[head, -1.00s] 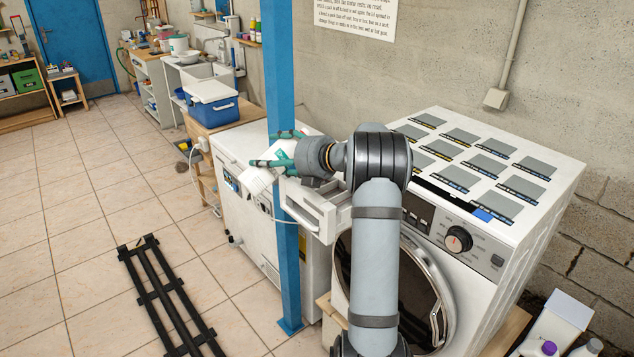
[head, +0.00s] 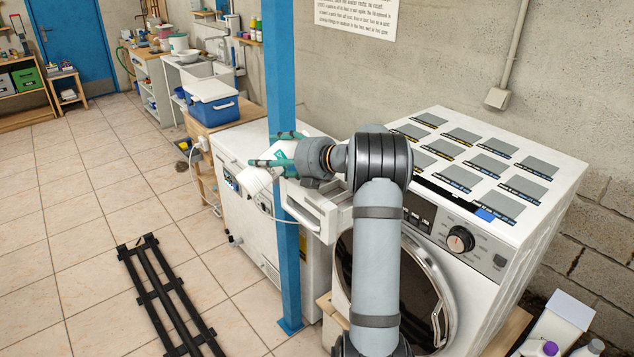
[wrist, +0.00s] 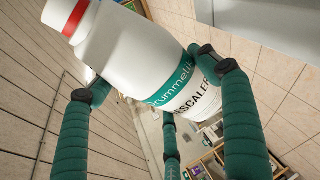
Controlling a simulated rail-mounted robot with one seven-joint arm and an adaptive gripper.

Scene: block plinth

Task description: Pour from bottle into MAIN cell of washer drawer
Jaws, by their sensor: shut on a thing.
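My gripper (head: 272,149) is shut on a white bottle (wrist: 150,62) with a teal label and a red ring at its neck. The label partly reads "DESCALER". In the head view the bottle (head: 258,181) is tilted, close to the left of the washer's open drawer (head: 325,225). In the wrist view its neck is at the upper left and the fingers flank its body. The drawer sticks out from the white washer (head: 540,165). My gripper and arm hide part of the drawer, so I cannot tell its cells apart. No liquid shows.
A blue post (head: 281,80) stands by the gripper and bottle. A white appliance (head: 235,150) stands left of the washer, with a blue cooler (head: 212,112) beyond it. Several containers stand at the lower right. A black rack (head: 165,290) lies on the otherwise open tiled floor.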

